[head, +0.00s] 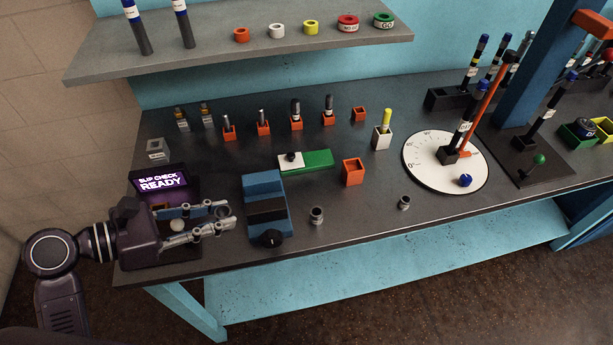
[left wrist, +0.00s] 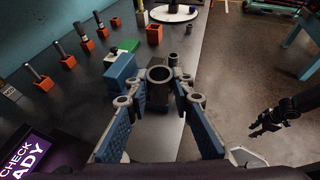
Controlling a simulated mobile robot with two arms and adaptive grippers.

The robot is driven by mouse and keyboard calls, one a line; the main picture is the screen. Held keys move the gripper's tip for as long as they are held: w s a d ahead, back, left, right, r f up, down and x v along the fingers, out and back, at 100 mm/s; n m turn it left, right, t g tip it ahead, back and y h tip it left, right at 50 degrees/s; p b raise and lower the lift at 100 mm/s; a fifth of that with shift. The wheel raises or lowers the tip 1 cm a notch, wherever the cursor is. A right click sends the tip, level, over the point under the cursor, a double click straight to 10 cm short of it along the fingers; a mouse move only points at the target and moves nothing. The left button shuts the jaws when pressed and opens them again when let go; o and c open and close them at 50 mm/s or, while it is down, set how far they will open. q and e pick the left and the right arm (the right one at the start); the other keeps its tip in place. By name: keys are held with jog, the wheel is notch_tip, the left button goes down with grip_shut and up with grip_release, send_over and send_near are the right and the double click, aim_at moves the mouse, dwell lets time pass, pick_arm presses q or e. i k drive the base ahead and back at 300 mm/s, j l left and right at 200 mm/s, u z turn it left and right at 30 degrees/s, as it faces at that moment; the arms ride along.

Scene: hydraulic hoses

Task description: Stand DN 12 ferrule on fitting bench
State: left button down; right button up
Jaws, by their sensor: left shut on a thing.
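A short dark grey ferrule (head: 222,211) sits between the fingertips of my left gripper (head: 216,218), which is shut on it. In the left wrist view the ferrule (left wrist: 160,75) shows as an open ring, with its bore facing up toward the camera. It is held over the left front of the dark bench (head: 350,232), left of a blue block device (head: 266,190). Two similar ferrules, one nearer (head: 316,215) and one farther right (head: 404,202), stand upright along the front of the bench.
A "SLIP CHECK READY" display (head: 163,183) stands behind my left gripper. A green and white plate (head: 318,161), an orange holder (head: 353,172) and a white dial (head: 425,172) lie to the right. Orange holders with fittings line the back. Bare bench lies between the front ferrules.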

aim_at(383, 172)
jog(key=i+l+u, duration=0.1)
jog(key=l+u, duration=0.9)
jog(key=u, duration=0.15)
jog(key=l+u, duration=0.35)
jog(key=k+l, duration=0.1)
jog(key=l, duration=0.25)
jog(key=l+u, duration=0.1)
jog(key=l, duration=0.3)
jog(key=k+l, duration=0.15)
jog(key=l, duration=0.2)
jog(key=k+l+u, duration=0.1)
jog(key=l, duration=0.3)
jog(key=k+l, duration=0.15)
jog(key=l, duration=0.2)
